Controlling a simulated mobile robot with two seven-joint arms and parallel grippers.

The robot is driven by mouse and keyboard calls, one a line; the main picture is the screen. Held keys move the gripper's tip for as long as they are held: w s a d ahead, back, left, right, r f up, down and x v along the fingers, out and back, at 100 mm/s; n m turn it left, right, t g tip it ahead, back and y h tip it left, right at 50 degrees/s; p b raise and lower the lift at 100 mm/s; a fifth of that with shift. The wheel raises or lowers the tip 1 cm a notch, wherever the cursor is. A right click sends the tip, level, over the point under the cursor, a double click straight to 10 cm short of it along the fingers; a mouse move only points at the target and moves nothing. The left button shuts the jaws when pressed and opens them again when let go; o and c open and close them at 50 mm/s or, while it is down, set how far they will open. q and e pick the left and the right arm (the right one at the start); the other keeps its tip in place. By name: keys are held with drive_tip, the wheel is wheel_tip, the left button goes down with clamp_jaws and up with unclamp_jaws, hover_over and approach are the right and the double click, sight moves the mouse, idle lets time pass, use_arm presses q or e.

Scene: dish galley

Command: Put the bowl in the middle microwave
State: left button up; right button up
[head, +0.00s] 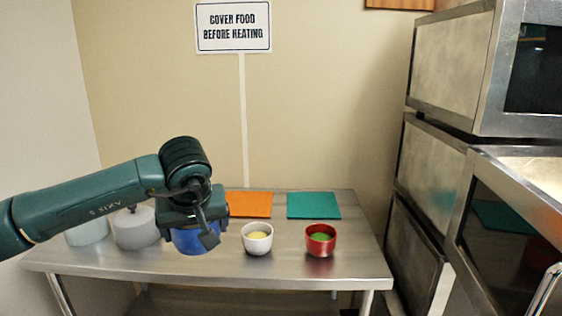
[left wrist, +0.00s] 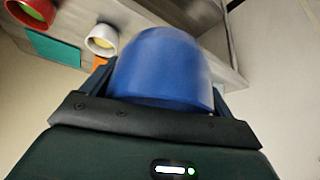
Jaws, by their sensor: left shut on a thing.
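A blue bowl (head: 192,240) is at the left of the steel table, under my left gripper (head: 200,222). My left gripper is shut on the blue bowl, which fills the middle of the left wrist view (left wrist: 165,70) between the two fingers. I cannot tell whether the bowl touches the table. The middle microwave (head: 430,175) is in the stack at the right; its side shows. A door with a dark window (head: 490,235) stands swung out toward me at that level, with a pale patch behind its top edge. My right gripper is not in view.
A white cup (head: 257,245) and a red cup (head: 320,246) stand right of the blue bowl on the steel table (head: 350,270). Orange (head: 250,204) and teal (head: 314,205) mats lie behind. White lidded pots (head: 135,230) stand at left. Upper (head: 455,62) and lower (head: 415,255) microwaves flank the middle one.

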use_arm(q)
drive_tip(key=s+a+f+m+h, duration=0.2)
drive_tip(key=s+a+f+m, duration=0.1)
drive_tip(key=s+f, duration=0.7)
drive_tip(key=s, duration=0.2)
drive_tip(key=shift+s+f+m, duration=0.3)
drive_tip(key=shift+m, duration=0.1)
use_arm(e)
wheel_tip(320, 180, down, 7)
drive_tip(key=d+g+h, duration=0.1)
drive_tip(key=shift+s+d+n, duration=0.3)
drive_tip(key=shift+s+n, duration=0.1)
use_arm(q)
drive_tip(key=shift+s+a, duration=0.1)
drive_tip(key=shift+a, duration=0.05)
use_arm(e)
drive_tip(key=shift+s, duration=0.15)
